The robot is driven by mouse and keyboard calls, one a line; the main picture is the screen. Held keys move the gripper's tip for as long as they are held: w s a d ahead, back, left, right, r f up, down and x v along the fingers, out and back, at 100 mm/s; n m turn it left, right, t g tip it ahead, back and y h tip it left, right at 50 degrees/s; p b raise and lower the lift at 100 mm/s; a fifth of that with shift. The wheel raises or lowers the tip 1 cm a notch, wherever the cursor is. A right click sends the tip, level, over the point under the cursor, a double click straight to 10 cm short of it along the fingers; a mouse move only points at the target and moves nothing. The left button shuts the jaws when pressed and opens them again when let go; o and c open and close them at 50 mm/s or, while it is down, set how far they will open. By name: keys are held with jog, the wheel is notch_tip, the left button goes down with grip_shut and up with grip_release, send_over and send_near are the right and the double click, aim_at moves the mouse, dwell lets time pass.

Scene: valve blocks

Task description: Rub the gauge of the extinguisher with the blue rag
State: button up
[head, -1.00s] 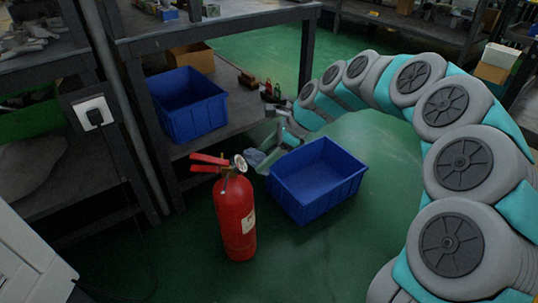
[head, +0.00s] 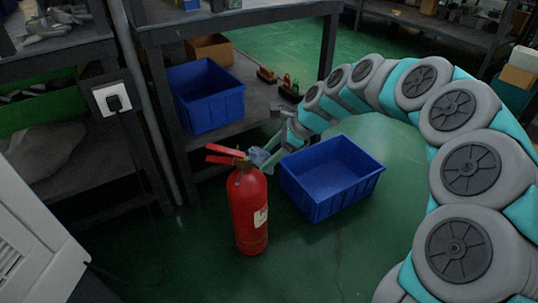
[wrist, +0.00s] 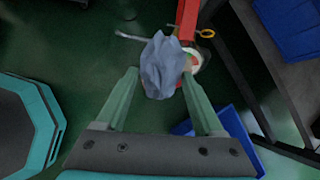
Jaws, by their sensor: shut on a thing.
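The red extinguisher (head: 249,212) stands upright on the green floor, its red handle (head: 226,154) pointing left. In the wrist view its round, pale-faced gauge (wrist: 195,62) shows beside a red handle part (wrist: 187,20) and a gold ring (wrist: 206,33). My gripper (wrist: 160,85) is shut on the crumpled blue rag (wrist: 161,66), which sticks out past the fingertips. The rag overlaps the left edge of the gauge in the wrist view; I cannot tell if they touch. In the head view the rag (head: 260,157) is right at the extinguisher's top, and the gauge is mostly hidden.
An empty blue crate (head: 331,178) stands on the floor just right of the extinguisher, below my gripper. Another blue crate (head: 207,97) sits on the lower shelf of the workbench behind. Floor in front is clear.

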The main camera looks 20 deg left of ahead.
jog(key=shift+s+a+f+p, duration=0.15)
jog(key=shift+a+f+p, duration=0.3)
jog(key=shift+a+f, duration=0.25)
dwell(0.5)
jog(key=shift+r, duration=0.15)
jog(key=shift+w+a+r+p, duration=0.1)
jog(key=shift+w+r+p, duration=0.1)
jog(key=shift+w+p, duration=0.45)
jog(key=w+p, duration=0.2)
jog(key=w+a+p, duration=0.1)
jog(key=w, duration=0.2)
jog(key=shift+f+p, duration=0.2)
jog(key=shift+p, duration=0.15)
jog(key=shift+s+f+p, duration=0.1)
jog(key=shift+p, duration=0.2)
